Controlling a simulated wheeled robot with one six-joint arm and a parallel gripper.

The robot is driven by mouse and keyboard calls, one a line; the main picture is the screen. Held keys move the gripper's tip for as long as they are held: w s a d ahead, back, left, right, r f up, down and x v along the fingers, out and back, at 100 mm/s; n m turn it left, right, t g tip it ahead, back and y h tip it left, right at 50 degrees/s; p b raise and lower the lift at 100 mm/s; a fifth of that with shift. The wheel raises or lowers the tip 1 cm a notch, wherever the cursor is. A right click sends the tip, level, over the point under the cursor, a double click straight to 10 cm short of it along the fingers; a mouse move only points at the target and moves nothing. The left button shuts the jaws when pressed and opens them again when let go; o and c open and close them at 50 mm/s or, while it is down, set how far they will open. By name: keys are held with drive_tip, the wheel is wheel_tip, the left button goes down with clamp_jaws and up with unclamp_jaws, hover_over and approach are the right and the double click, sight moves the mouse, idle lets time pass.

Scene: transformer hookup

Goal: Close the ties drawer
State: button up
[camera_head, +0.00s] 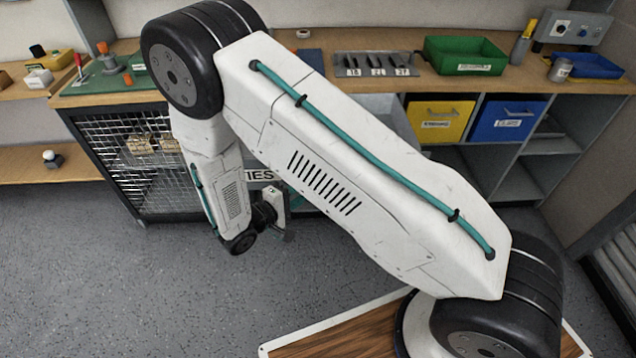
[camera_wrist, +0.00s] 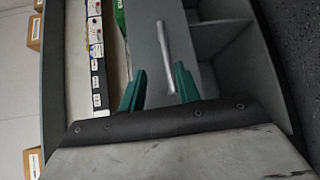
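The ties drawer (camera_head: 262,174) shows its "TIES" label below the bench in the head view. It appears pulled out, but my arm hides most of it. In the wrist view a grey front (camera_wrist: 146,38) with a silver bar handle (camera_wrist: 164,50) lies ahead. My gripper (camera_wrist: 160,88) has two green fingers set apart, with the near end of the handle between them in the picture. I cannot tell whether they touch it. In the head view my gripper (camera_head: 276,218) is low in front of the drawer, partly hidden by its own wrist.
The bench above holds a green bin (camera_head: 465,56) and a grey tool tray (camera_head: 376,64). A wire-mesh cabinet (camera_head: 115,165) stands left of the drawer. Yellow (camera_head: 440,121) and blue (camera_head: 506,119) bins sit in cubbies to the right. The grey floor (camera_head: 110,270) in front is clear.

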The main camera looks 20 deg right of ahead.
drive_tip(key=x, duration=0.5)
drive_tip(key=f+x, duration=0.1)
drive_tip(key=x, duration=0.1)
drive_tip(key=shift+w+d, duration=0.1)
drive_tip(key=shift+w, duration=0.15)
drive_tip(key=shift+c, duration=0.3)
clamp_jaws()
